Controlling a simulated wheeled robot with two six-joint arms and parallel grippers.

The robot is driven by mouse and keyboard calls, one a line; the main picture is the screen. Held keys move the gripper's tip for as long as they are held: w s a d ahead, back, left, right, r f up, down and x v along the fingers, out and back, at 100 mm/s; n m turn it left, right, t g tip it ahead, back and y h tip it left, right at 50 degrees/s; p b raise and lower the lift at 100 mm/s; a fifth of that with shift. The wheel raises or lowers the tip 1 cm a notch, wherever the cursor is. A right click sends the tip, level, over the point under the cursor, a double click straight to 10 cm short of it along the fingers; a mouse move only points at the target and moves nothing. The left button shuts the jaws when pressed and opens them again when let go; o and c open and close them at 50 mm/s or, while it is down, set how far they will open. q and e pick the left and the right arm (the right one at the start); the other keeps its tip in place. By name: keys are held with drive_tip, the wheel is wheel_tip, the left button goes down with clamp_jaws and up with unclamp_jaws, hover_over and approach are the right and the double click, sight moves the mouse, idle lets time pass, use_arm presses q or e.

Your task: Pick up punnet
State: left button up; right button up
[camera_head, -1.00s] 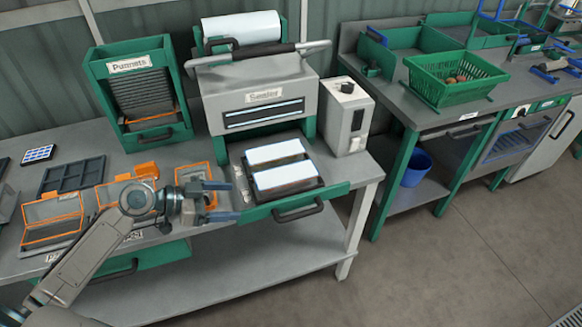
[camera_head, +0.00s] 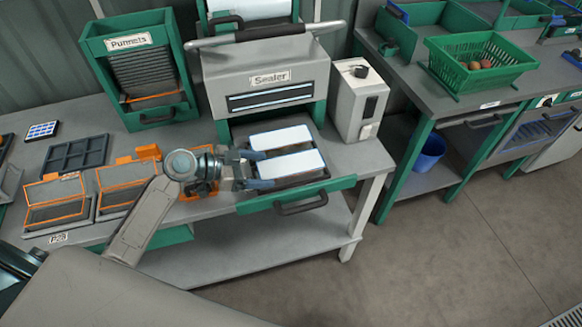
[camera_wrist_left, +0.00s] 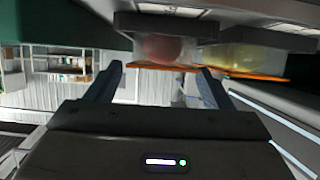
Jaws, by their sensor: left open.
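Two white-topped punnets, a far one (camera_head: 280,138) and a near one (camera_head: 295,162), lie side by side in the pulled-out green drawer (camera_head: 342,184) of the sealer (camera_head: 265,85). My left gripper (camera_head: 261,170) is open at the left end of the near punnet, its blue fingers at either side of that end. In the left wrist view the open fingers (camera_wrist_left: 160,75) point toward a punnet with red contents (camera_wrist_left: 165,48); one with yellow contents (camera_wrist_left: 245,58) is beside it. Contact cannot be told. My right gripper is not in view.
Orange-rimmed open trays (camera_head: 58,195) and a dark divided tray (camera_head: 75,154) are left on the bench. The Punnets dispenser (camera_head: 140,70) stands behind. A grey box unit (camera_head: 358,100) is right of the sealer. A green basket (camera_head: 480,65) is on the far bench.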

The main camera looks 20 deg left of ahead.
sight(284, 169)
use_arm(q)
drive_tip(key=shift+d, duration=0.1)
drive_tip(key=shift+w+d, duration=0.15)
drive_tip(key=p+x, duration=0.3)
drive_tip(key=x, duration=0.1)
drive_tip(key=shift+w+r, duration=0.15)
drive_tip(key=shift+w+d+f, duration=0.15)
drive_tip(key=shift+d+f, duration=0.05)
drive_tip(key=shift+f, duration=0.05)
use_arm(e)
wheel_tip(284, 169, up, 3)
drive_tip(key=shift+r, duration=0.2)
use_arm(q)
drive_tip(key=c, duration=0.7)
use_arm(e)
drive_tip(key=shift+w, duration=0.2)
